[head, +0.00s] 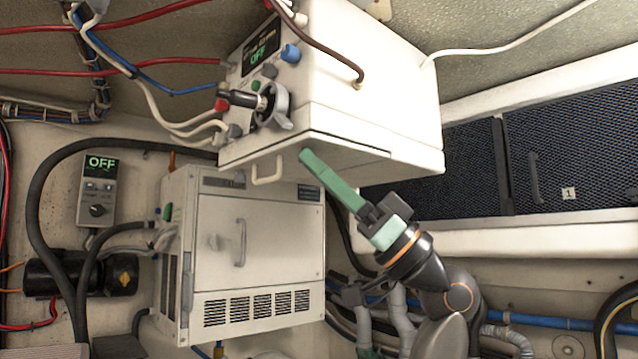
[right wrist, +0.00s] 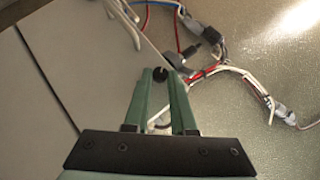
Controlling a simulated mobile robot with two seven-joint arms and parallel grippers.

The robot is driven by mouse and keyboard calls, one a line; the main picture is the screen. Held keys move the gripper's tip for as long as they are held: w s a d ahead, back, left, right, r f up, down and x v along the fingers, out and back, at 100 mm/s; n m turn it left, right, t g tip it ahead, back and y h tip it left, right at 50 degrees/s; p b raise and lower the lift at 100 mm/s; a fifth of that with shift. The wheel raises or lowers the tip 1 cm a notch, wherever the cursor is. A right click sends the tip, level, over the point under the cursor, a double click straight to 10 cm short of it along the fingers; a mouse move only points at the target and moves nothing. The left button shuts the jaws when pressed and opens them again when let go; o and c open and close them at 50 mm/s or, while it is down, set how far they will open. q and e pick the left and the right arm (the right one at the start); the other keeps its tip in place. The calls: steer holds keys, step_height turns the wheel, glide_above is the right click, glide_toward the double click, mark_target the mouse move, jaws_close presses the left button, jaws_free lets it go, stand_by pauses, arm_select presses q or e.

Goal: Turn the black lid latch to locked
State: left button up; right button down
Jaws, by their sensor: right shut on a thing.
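A small round black piece, which looks like the lid latch (right wrist: 160,75), shows in the right wrist view between the tips of two green fingers. My right gripper (head: 307,157) is shut on it; the fingertips also show in the right wrist view (right wrist: 161,84). In the head view the green fingers reach up and left to the lower front edge of the white upper box (head: 400,110) and hide the latch there. I cannot tell which way the latch is turned. My left gripper is not in view.
A control unit (head: 98,190) hangs at left. Hoses run behind my right arm. Dark mesh panels (head: 570,150) are at right.

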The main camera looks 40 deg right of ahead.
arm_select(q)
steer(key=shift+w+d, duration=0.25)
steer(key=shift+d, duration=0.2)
arm_select(e)
steer(key=n+g+y, duration=0.2)
steer(key=g, duration=0.2)
steer(key=n+g+y, duration=0.2)
steer(key=g, duration=0.2)
steer(key=w+n+g+y, duration=0.1)
steer(key=n+g+y, duration=0.1)
steer(key=g, duration=0.3)
steer(key=shift+d+y, duration=0.25)
steer(key=shift+y, duration=0.15)
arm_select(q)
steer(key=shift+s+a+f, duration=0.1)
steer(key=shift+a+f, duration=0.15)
arm_select(e)
steer(key=shift+n+g, duration=0.3)
steer(key=shift+g, duration=0.1)
steer(key=c, duration=0.9)
jaws_free()
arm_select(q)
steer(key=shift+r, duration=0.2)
arm_select(e)
steer(key=shift+o, duration=0.8)
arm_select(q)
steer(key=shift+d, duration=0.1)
